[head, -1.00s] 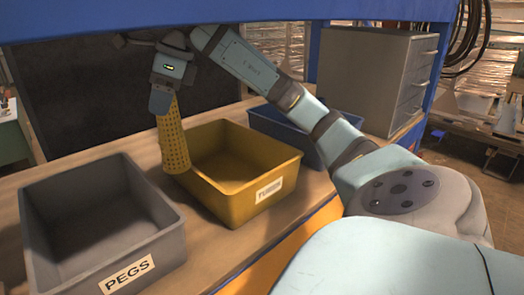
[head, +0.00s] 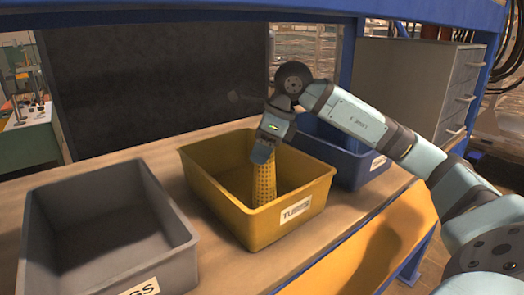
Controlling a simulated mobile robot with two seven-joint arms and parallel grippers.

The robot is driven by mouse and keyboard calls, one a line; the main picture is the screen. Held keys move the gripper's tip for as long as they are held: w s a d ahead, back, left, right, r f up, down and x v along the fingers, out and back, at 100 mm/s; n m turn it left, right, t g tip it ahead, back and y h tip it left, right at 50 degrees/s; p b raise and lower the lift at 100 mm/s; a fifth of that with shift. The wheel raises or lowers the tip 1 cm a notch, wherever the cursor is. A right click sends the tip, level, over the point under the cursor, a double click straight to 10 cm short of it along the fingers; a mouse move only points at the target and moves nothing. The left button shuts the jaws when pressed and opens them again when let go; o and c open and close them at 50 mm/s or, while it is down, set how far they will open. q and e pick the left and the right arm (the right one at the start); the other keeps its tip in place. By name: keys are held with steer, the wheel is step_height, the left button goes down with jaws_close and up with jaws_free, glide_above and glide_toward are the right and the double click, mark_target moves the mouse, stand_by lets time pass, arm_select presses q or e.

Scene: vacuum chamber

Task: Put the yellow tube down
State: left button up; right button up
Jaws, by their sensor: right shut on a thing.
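The yellow tube (head: 265,185) is a perforated, roughly upright cylinder, a little tilted. Its lower part is inside the yellow bin (head: 310,213), whose label appears to read "TUBES". My right gripper (head: 262,153) is shut on the tube's top end, just above the bin's opening. The tube's lower end shows against the inside of the bin near the front wall; I cannot tell if it touches the floor. My left gripper is not in view.
A grey bin (head: 180,220) labelled as pegs stands to the left, and a blue bin (head: 372,169) to the right. All stand on a wooden shelf (head: 160,155). A grey drawer cabinet (head: 410,80) is behind at the right. A blue beam (head: 200,12) crosses above.

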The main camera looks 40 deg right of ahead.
steer(key=shift+f, duration=0.2)
steer(key=shift+f, duration=0.15)
steer(key=o, duration=1.1)
steer(key=shift+o, duration=0.2)
steer(key=v, duration=0.8)
